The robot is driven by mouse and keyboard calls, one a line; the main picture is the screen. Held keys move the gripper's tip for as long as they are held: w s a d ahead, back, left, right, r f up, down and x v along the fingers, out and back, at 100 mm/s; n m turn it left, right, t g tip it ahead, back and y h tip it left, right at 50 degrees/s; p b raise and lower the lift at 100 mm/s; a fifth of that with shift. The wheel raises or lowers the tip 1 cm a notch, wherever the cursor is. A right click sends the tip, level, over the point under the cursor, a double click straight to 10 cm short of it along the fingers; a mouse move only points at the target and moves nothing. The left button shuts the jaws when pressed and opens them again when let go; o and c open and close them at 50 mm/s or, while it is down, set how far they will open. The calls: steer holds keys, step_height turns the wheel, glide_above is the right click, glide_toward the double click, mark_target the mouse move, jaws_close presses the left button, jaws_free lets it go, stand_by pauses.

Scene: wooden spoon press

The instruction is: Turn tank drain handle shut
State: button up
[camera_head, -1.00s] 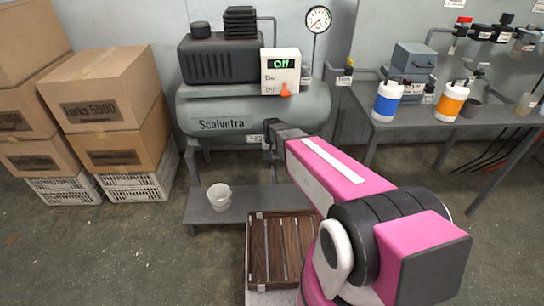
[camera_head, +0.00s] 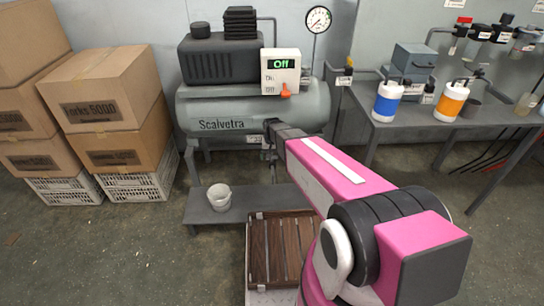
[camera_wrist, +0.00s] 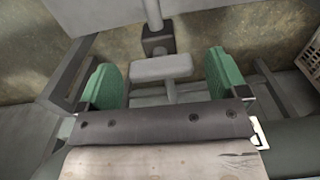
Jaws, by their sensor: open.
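The grey tank (camera_head: 215,107) marked Scalvetra stands against the back wall. My gripper (camera_head: 268,132) is at the underside of its right half, partly hidden by my pink arm. In the wrist view my gripper (camera_wrist: 160,82) is open, with one green pad on the left and one on the right. A light grey T-shaped handle (camera_wrist: 162,67) lies between the pads, with a gap on each side. It appears joined to a dark block (camera_wrist: 157,42) on a thin pipe (camera_wrist: 153,12). The handle cannot be made out in the head view.
A control box (camera_head: 280,72) reading Off sits on the tank front. A slatted wooden crate (camera_head: 280,250) is in front. Cartons (camera_head: 108,90) stand left, a bench (camera_head: 440,115) right.

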step_height(320, 180, up, 11)
steer(key=shift+f, duration=0.15)
stand_by(0.4)
